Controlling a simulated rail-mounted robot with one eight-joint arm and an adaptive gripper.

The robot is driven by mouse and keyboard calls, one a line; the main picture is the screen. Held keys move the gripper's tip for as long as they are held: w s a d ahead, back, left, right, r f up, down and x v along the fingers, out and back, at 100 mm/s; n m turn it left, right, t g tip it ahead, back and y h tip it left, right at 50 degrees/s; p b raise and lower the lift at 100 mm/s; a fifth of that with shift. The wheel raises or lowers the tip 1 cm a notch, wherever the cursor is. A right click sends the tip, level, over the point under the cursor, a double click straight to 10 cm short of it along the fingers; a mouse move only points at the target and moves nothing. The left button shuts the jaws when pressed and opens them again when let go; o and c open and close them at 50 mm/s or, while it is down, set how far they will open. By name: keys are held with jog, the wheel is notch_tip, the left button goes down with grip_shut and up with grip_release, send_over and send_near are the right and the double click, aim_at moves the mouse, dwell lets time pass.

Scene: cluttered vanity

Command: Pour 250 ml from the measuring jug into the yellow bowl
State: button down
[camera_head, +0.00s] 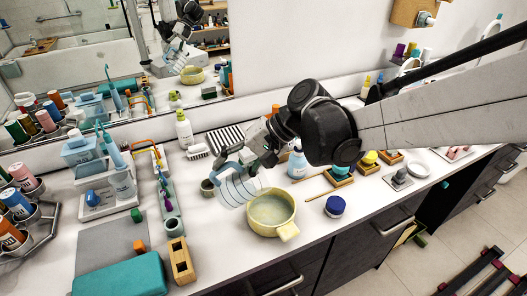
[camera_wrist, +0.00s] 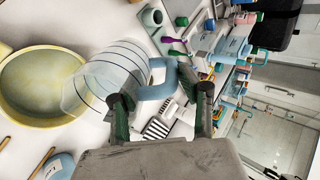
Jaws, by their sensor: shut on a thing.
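The measuring jug (camera_head: 238,188) is clear with dark ring marks and a blue handle, which shows in the wrist view (camera_wrist: 165,80). My gripper (camera_head: 258,150) is shut on this handle; its fingers also show in the wrist view (camera_wrist: 160,98). In the wrist view the mouth overlaps the rim of the bowl (camera_wrist: 10,100). The bowl stands on the counter, its inside pale and greenish. I cannot make out a pouring stream or the liquid level in either vessel.
A blue bottle (camera_head: 297,165) stands behind the bowl, and a dark blue jar (camera_head: 335,206) stands to its right. A small pot (camera_head: 208,187) is left of the jug. A wooden block (camera_head: 181,262) and teal case (camera_head: 118,276) lie at front left. The counter's front edge is close to the bowl.

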aim_at(222, 182)
jog(key=shift+a+r+h+p, duration=0.2)
jog(key=shift+a+h+p, duration=0.15)
jog(key=shift+a+h, duration=0.25)
jog(key=shift+d+f, duration=0.1)
jog(key=shift+f, duration=0.05)
jog(key=shift+a+h+p, duration=0.35)
jog(key=shift+h, duration=0.45)
jog(key=shift+f+h, duration=0.25)
jog(key=shift+h, duration=0.15)
jog(key=shift+a+f+h, duration=0.4)
jog(key=shift+f+h, duration=0.2)
jog(key=shift+h, duration=0.5)
jog(key=shift+f+h, duration=0.3)
jog(key=shift+h, duration=0.3)
